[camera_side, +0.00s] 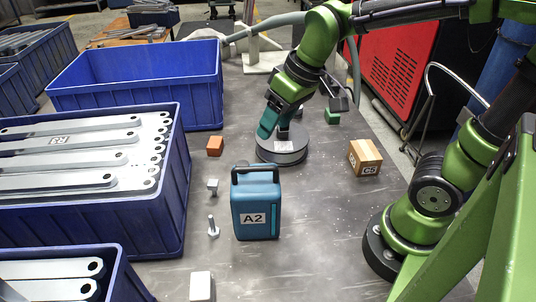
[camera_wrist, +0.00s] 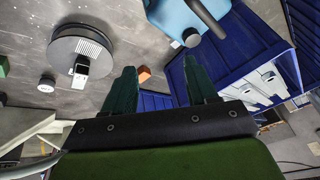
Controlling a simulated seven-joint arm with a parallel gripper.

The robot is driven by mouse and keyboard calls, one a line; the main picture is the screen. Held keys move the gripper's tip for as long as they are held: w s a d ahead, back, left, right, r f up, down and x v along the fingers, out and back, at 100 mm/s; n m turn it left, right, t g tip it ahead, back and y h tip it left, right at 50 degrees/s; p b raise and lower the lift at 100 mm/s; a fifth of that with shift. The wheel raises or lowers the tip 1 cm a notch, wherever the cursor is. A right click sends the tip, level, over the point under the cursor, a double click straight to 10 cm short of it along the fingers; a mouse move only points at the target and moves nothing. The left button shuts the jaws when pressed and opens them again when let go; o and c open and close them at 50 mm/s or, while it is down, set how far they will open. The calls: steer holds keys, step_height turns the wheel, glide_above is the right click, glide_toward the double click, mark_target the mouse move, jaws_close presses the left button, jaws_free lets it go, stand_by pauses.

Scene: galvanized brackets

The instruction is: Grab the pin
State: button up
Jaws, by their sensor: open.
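The most pin-like thing is a small silver metal piece (camera_side: 213,227), a thin shank standing upright on a wider foot. It stands on the table left of the blue A2 case (camera_side: 257,205) in the side view; I cannot make it out in the wrist view. My gripper (camera_side: 268,132) has teal fingers, spread apart with nothing between them. It is beside the round grey disc stand (camera_side: 281,156), farther back than the metal piece. In the wrist view the open fingers (camera_wrist: 160,78) show on both sides of an orange cube (camera_wrist: 143,74), which lies beyond them.
Blue bins (camera_side: 180,165) of galvanized brackets line the left; an empty blue bin (camera_side: 140,85) stands behind. A silver cube (camera_side: 212,187), white block (camera_side: 201,287), wooden block (camera_side: 364,157) and green cube (camera_side: 332,117) are on the table.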

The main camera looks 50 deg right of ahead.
steer(key=w+a+f+n+g+h, duration=0.1)
steer(key=w+a+f+n+g, duration=0.3)
steer(key=w+n, duration=0.75)
steer(key=n, duration=1.3)
glide_above(212, 182)
steer(key=shift+h, duration=0.4)
step_height(212, 182, down, 17)
steer(key=shift+f, duration=0.1)
jaws_close()
